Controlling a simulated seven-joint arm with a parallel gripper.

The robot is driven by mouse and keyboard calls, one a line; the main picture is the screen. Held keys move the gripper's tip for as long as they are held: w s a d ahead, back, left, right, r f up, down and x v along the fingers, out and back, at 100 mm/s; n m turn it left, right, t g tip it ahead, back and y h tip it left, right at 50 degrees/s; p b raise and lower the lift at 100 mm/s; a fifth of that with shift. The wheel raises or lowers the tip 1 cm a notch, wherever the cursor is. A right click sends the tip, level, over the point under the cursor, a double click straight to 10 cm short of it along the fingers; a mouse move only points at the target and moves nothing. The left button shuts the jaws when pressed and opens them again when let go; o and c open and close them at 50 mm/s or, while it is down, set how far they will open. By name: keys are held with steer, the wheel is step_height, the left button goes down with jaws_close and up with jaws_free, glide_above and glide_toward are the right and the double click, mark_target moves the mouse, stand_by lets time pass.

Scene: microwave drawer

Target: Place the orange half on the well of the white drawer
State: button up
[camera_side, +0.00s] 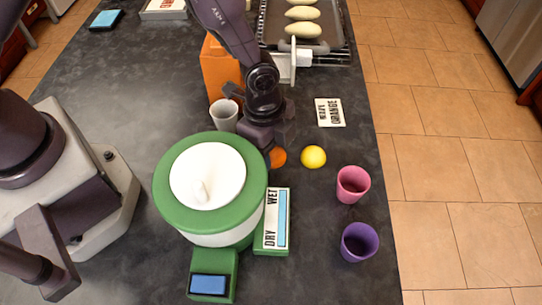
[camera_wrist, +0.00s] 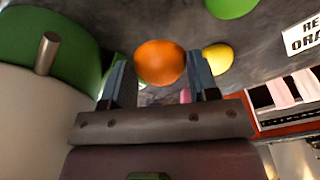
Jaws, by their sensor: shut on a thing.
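The orange half (camera_side: 278,157) is at the tips of my gripper (camera_side: 271,146), just right of a green and white round appliance. In the wrist view the orange half (camera_wrist: 160,61) sits between the two fingers of my gripper (camera_wrist: 160,76), its rounded orange side showing. The gripper is shut on it. In the side view the wrist and fingers hide most of the orange half, and its height above the counter is hard to tell. I cannot clearly make out the well of the white drawer in either view.
Pink (camera_side: 352,185) and purple (camera_side: 360,244) cups stand near the counter's right edge. The green-rimmed appliance (camera_side: 168,200) and a grey cup (camera_side: 224,115) are close left. A lettered card (camera_side: 329,112) lies behind the ball.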

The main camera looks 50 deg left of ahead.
steer(key=shift+f, duration=1.8)
steer(key=shift+f, duration=0.15)
steer(key=o, duration=0.9)
steer(key=a+r+n+t, duration=0.1)
steer(key=a+r+n, duration=0.15)
steer(key=r, duration=0.75)
steer(key=a+r+n, duration=0.1)
steer(key=a+r, duration=0.3)
steer(key=r, duration=0.6)
steer(key=s+a+r+n+t, duration=0.1)
steer(key=s+a+r+n, duration=0.3)
steer(key=r, duration=0.1)
steer(key=s+a+r+n+t+y, duration=0.1)
steer(key=s+a+r+n+t, duration=0.1)
steer(key=s+a+r+n, duration=0.2)
steer(key=s+a+r+n+t, duration=0.1)
steer(key=s+a+r+n, duration=0.3)
steer(key=s+r, duration=0.1)
steer(key=shift+s+a+r, duration=0.1)
steer(key=shift+r, duration=0.25)
steer(key=shift+o, duration=0.5)
steer(key=shift+s+a, duration=0.1)
steer(key=shift+s, duration=0.2)
